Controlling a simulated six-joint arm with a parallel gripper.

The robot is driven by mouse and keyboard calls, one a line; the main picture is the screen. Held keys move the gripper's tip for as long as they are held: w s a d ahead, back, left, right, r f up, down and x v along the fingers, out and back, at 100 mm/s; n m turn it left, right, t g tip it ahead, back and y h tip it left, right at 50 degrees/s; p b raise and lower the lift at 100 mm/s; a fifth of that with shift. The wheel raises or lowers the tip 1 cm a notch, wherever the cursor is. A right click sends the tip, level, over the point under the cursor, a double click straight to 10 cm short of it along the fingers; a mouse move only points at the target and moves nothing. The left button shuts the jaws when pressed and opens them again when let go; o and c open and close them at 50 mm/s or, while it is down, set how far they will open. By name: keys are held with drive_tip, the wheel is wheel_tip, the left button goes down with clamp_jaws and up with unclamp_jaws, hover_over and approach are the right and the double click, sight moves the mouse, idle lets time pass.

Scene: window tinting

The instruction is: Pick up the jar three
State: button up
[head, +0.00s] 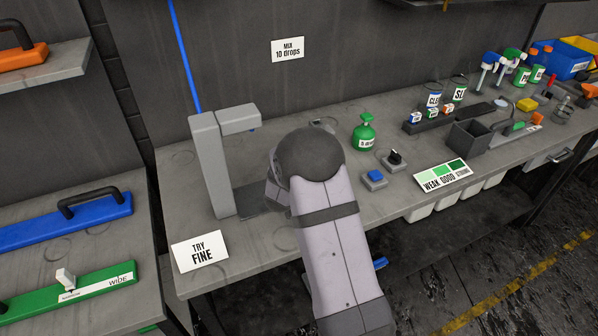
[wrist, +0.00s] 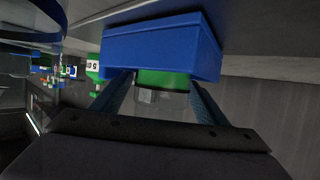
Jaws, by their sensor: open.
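In the wrist view, which looks upside down, a clear jar with a green band (wrist: 163,80) shows between the fingers of my gripper (wrist: 161,92). It meets a blue block (wrist: 160,45), and its green part is against that block. The fingers are apart, one on each side of the jar, and I see no clear contact. No number is readable on the jar, so I cannot tell if it is jar three. In the head view my arm hides the gripper, the jar and the block.
A grey stand with an overhanging head (head: 208,165) rises left of my arm. A green bottle (head: 364,132), a blue button (head: 375,176) and a black knob (head: 394,158) are to the right. A "TRY FINE" sign (head: 200,252) stands at the front left.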

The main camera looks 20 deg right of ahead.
drive_tip(key=c, duration=1.2)
drive_tip(key=shift+r, duration=0.15)
wheel_tip(320, 180, up, 10)
drive_tip(key=shift+f, duration=0.1)
